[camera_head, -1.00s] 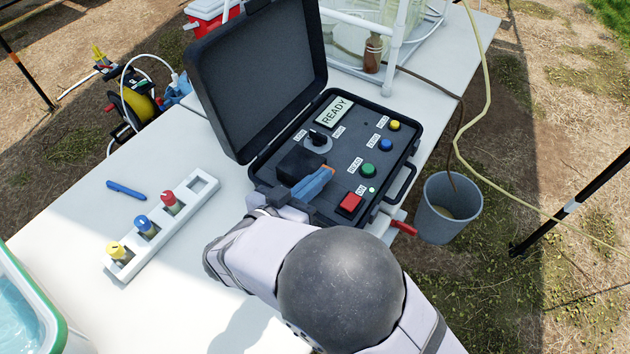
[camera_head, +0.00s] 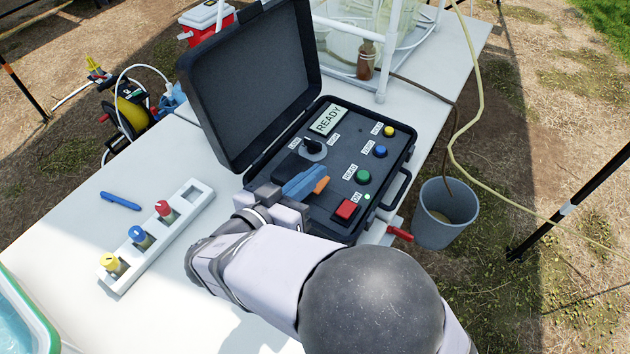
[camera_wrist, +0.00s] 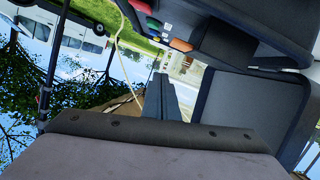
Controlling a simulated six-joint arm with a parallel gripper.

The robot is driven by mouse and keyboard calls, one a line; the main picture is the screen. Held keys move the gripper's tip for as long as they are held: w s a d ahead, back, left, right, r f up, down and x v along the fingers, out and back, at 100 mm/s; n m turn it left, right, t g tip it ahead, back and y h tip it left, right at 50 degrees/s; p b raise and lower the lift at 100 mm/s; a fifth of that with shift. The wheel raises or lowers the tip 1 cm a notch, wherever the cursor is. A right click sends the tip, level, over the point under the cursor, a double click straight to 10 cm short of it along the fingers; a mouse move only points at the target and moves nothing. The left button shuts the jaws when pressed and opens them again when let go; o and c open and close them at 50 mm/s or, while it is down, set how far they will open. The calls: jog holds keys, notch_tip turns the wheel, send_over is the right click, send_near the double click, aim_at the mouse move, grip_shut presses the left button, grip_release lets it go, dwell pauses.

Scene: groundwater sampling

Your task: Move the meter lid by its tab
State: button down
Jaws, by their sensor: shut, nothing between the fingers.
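The meter case stands open on the table, its big cover (camera_head: 250,85) raised at the back left. In the wrist view the orange tab (camera_wrist: 181,45) juts from a dark block (camera_wrist: 226,42), above and apart in the picture from my blue fingers. My gripper (camera_head: 316,174) is shut and empty over the panel, beside the tab. Whether it touches the lid cannot be told.
The panel carries a READY display (camera_head: 327,119), a dial (camera_head: 313,147) and a red switch (camera_head: 347,209). A white rack (camera_head: 160,240) with capped vials and a blue pen (camera_head: 121,201) lie left. A grey bucket (camera_head: 446,213) stands off the table's right side.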

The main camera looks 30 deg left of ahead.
jog(key=b+v, duration=0.1)
jog(key=v, duration=0.8)
jog(key=shift+d+b, duration=0.25)
jog(key=shift+b, duration=0.05)
jog(key=shift+f, duration=0.1)
